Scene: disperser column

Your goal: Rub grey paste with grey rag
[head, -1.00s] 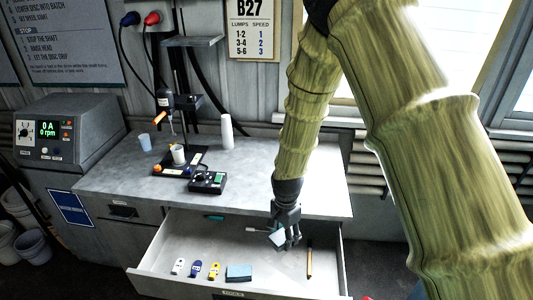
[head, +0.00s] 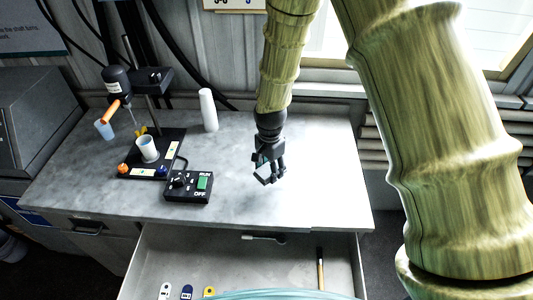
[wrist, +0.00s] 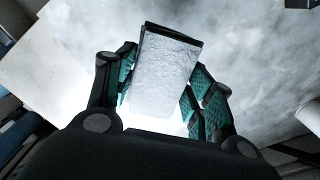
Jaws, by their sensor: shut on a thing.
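My gripper (head: 268,178) is shut on a pale grey, rough-faced block-like piece with a dark edge, which I take as the grey rag (wrist: 167,70). In the wrist view it sits between the teal-padded fingers, tilted. In the head view my gripper is over the right part of the grey worktop (head: 325,190); I cannot tell whether the rag touches the surface. The worktop has mottled grey patches, and I cannot pick out the grey paste among them.
The open drawer (head: 230,265) below holds a stick-like tool (head: 320,268) and small coloured items. Left on the worktop are a control box (head: 188,186), a mixer stand with a cup (head: 147,148), and a tall white cup stack (head: 208,110). The right part is clear.

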